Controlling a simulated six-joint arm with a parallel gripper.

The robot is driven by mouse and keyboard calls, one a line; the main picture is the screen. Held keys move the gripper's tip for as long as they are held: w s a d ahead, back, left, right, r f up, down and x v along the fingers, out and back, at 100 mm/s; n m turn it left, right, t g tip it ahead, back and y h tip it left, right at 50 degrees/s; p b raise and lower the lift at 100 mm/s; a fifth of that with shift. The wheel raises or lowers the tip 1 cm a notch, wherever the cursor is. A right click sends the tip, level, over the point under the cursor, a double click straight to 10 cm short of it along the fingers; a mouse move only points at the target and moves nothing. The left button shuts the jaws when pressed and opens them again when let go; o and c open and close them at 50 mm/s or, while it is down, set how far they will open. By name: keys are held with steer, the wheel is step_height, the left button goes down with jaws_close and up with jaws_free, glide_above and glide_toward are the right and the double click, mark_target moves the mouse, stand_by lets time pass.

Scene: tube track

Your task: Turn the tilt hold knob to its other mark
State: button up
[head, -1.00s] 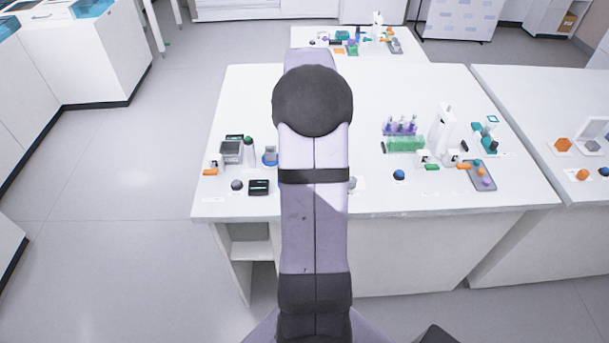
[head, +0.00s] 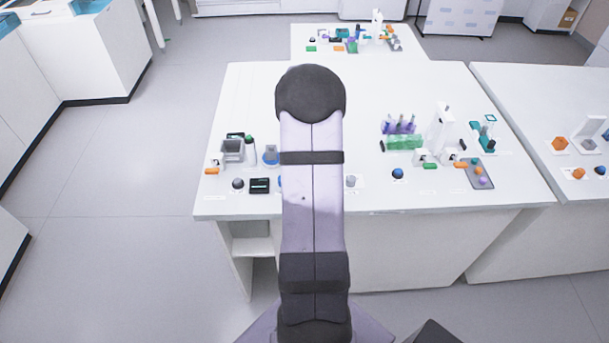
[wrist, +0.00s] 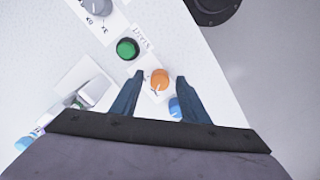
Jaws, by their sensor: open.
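In the wrist view an orange knob (wrist: 160,79) with a small pale pointer sits on a white label near the bench edge. My gripper (wrist: 160,77) is open, its two dark blue fingers on either side of this knob in the picture. Whether they touch it or how high they are, I cannot tell. A green round knob or button (wrist: 127,49) and a grey knob (wrist: 97,6) with printed marks lie up and left of it. The labels are too small to read, so which one is the tilt hold knob is unclear. In the head view my arm hides the gripper.
A blue round part (wrist: 175,106) lies close to the right finger. A white block (wrist: 98,92) stands left of the fingers. In the head view a grey knob (head: 351,181), a blue knob (head: 398,173) and a black box (head: 259,186) stand along the bench's front edge.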

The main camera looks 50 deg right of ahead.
steer(key=shift+c, duration=0.5)
jaws_close()
steer(key=shift+m, duration=0.3)
steer(key=m, duration=0.9)
steer(key=shift+m, duration=2.1)
